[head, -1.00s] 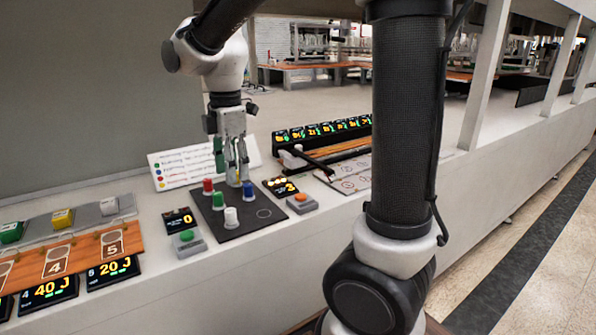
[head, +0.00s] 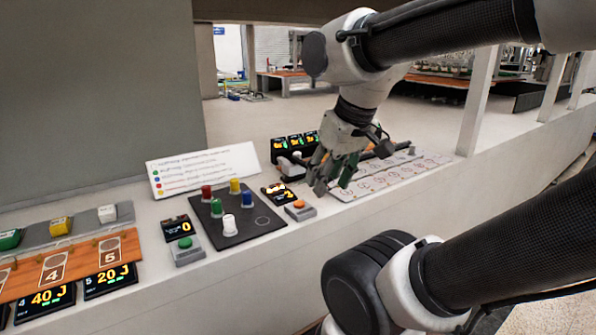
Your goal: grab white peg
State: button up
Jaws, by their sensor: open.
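The white peg (head: 229,225) stands upright near the front of a dark square board (head: 245,237). A red peg (head: 207,193), a green peg (head: 216,207), a blue peg (head: 246,200) and a yellow peg (head: 234,187) stand on the same board. An empty circle mark (head: 262,221) lies on the board's right side. My gripper (head: 332,190) is open and empty, to the right of the board, near the orange button and the marked white panel. It is apart from the white peg.
A box with a green button (head: 186,250) and a display reading 0 (head: 177,227) stand left of the board. An orange-button box (head: 300,210) stands right of it. A sign with coloured dots (head: 205,170) leans behind. Bare counter lies in front.

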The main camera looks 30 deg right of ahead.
aim_at(412, 148)
jog(key=z, duration=1.65)
jog(key=u, duration=0.35)
jog(key=i+l+u, duration=0.35)
jog(key=l+u, duration=0.15)
jog(key=i+l+u, duration=0.15)
jog(key=l+u, duration=0.15)
jog(key=l, duration=0.15)
jog(key=i+l, duration=0.1)
jog(key=l, duration=0.3)
jog(key=i+l, duration=0.15)
jog(key=l, duration=0.25)
jog(key=i+l+u, duration=0.1)
jog(key=l, duration=0.3)
jog(key=i+l, duration=0.1)
jog(key=l, duration=0.3)
